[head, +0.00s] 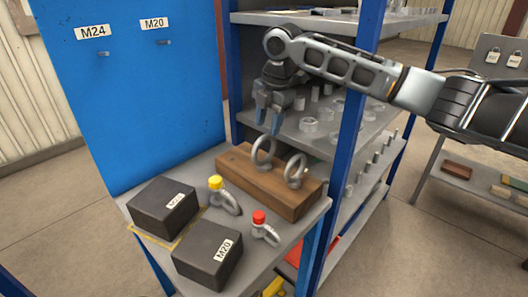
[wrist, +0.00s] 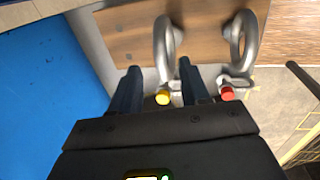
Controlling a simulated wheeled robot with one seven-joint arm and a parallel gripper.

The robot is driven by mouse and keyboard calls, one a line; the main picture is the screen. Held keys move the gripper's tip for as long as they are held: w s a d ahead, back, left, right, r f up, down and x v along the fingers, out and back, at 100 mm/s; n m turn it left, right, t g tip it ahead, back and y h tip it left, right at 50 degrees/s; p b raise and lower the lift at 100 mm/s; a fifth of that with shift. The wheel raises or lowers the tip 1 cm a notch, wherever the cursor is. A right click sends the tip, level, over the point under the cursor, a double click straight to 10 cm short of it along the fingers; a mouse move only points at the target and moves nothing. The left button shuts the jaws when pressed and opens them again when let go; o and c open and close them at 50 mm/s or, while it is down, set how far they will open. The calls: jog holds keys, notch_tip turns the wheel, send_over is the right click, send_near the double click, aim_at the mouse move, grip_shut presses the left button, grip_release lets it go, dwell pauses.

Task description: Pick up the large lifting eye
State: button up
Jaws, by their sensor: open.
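My gripper (head: 267,125) points down, open and empty, just above the left eye. In the wrist view, the left eye (wrist: 161,42) appears beyond and between the fingertips of my gripper (wrist: 158,67), nearer the right finger. The right eye (wrist: 236,42) lies outside the right finger. I cannot tell whether the fingers touch the left eye.
A yellow-pinned shackle (head: 226,196) and a red-pinned shackle (head: 265,230) lie before the block. Two dark boxes, one on the left (head: 163,207) and one marked M20 (head: 208,253), sit on the bench. A blue board (head: 130,100) and a blue shelf post (head: 345,150) stand close by.

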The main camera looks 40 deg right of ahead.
aim_at(265, 135)
jog(key=shift+w+a+f+p, duration=0.1)
jog(key=shift+w+f+p, duration=0.1)
jog(key=shift+f, duration=0.65)
jog(key=shift+w+a+f+p, duration=0.15)
jog(key=shift+f+p, duration=0.1)
jog(key=shift+f, duration=0.65)
jog(key=shift+w+a+f+p, duration=0.1)
jog(key=shift+f+p, duration=0.1)
jog(key=shift+f, duration=0.65)
grip_shut()
